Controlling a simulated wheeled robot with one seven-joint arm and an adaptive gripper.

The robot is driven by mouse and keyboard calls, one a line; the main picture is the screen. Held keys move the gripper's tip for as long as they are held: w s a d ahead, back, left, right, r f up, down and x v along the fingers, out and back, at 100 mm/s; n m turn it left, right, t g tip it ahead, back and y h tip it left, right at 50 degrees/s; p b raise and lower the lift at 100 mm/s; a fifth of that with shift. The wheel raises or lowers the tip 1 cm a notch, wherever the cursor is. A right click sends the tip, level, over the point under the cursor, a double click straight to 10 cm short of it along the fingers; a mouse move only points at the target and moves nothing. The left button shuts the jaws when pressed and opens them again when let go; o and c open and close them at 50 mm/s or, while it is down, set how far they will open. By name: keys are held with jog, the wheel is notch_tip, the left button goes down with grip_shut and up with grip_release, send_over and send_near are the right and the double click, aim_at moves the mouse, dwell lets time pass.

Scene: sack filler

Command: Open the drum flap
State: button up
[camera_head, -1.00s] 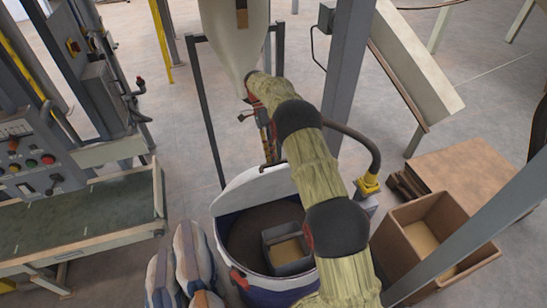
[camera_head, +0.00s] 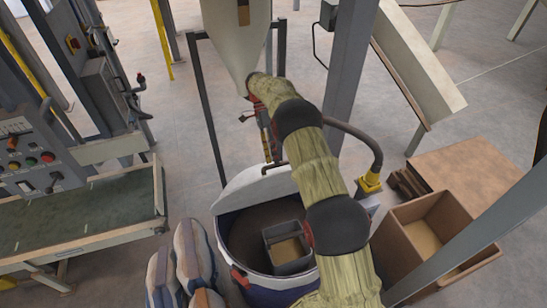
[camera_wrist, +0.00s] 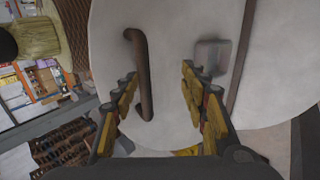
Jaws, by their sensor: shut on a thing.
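The drum (camera_head: 237,243) stands at bottom centre in the head view, with a dark, open front part. In the wrist view the flap (camera_wrist: 185,120) is a broad white plate with a brown bar handle (camera_wrist: 143,80) and a small grey block (camera_wrist: 210,55). The handle looks nearer the left finger; the contact is unclear. My gripper (camera_head: 269,152) is small in the head view.
A grey box (camera_head: 287,247) is inside the drum opening. Striped sacks (camera_head: 193,258) stand at the drum's left. A pale hopper (camera_head: 232,35) hangs behind. A grey post (camera_head: 347,80), a yellow-ended hose (camera_head: 370,180) and an open brown box (camera_head: 402,250) are at the right.

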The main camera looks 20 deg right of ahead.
notch_tip(320, 180, up, 10)
jog(key=shift+f, duration=0.25)
